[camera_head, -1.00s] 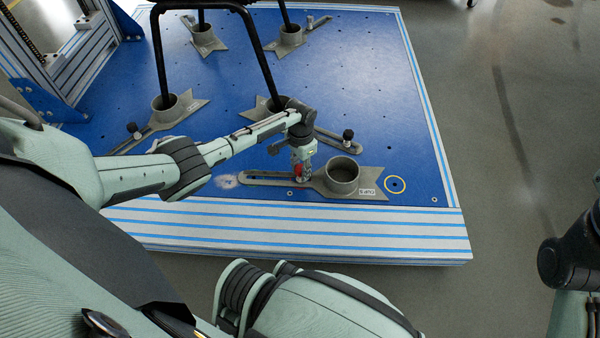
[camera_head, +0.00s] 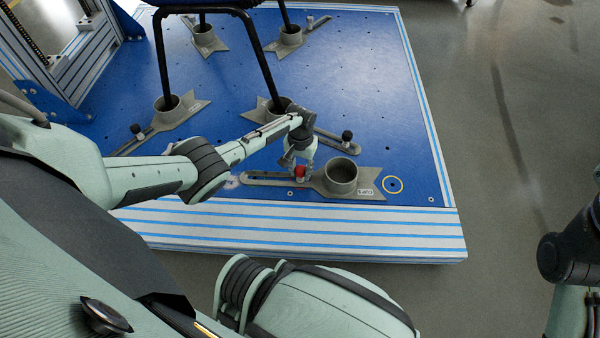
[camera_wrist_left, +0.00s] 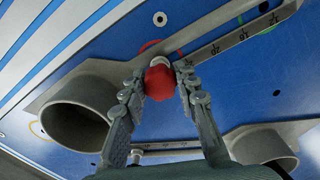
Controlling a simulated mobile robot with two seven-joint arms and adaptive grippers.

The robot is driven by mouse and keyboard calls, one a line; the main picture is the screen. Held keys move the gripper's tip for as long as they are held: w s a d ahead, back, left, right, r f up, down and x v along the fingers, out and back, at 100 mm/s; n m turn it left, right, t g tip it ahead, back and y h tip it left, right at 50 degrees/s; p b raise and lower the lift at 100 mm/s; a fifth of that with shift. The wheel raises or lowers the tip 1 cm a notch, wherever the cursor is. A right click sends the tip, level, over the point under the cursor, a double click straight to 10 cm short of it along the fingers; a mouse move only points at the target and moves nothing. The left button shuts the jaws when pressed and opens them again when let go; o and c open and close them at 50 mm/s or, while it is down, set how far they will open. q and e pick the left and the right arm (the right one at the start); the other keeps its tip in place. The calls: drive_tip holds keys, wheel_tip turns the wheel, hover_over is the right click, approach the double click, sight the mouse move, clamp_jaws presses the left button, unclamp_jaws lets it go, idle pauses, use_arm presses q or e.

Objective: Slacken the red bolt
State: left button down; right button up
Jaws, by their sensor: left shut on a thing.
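The red bolt (camera_head: 300,170) stands at the slotted arm of the nearest grey clamp (camera_head: 370,183), which has a round empty cup. In the left wrist view the red bolt head (camera_wrist_left: 159,82) sits between the two fingers of my left gripper (camera_wrist_left: 157,88), which touch it on both sides. In the head view my left gripper (camera_head: 299,168) points down over the bolt and is shut on it. The slotted arm shows scale marks in the left wrist view. My right gripper is out of view; only part of my right arm shows at the right edge.
Other grey clamps with black-knobbed bolts (camera_head: 347,136) hold black chair legs (camera_head: 268,65) behind the gripper. The plate's striped front edge (camera_head: 300,232) is clear.

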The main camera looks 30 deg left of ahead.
use_arm(q)
drive_tip(key=shift+n, duration=0.9)
drive_tip(key=shift+d+r+n+p, duration=0.15)
drive_tip(key=shift+n+p, duration=0.4)
drive_tip(key=shift+n, duration=1.45)
drive_tip(key=c, duration=1.2)
unclamp_jaws()
drive_tip(key=shift+o, duration=0.2)
drive_tip(key=m, duration=0.4)
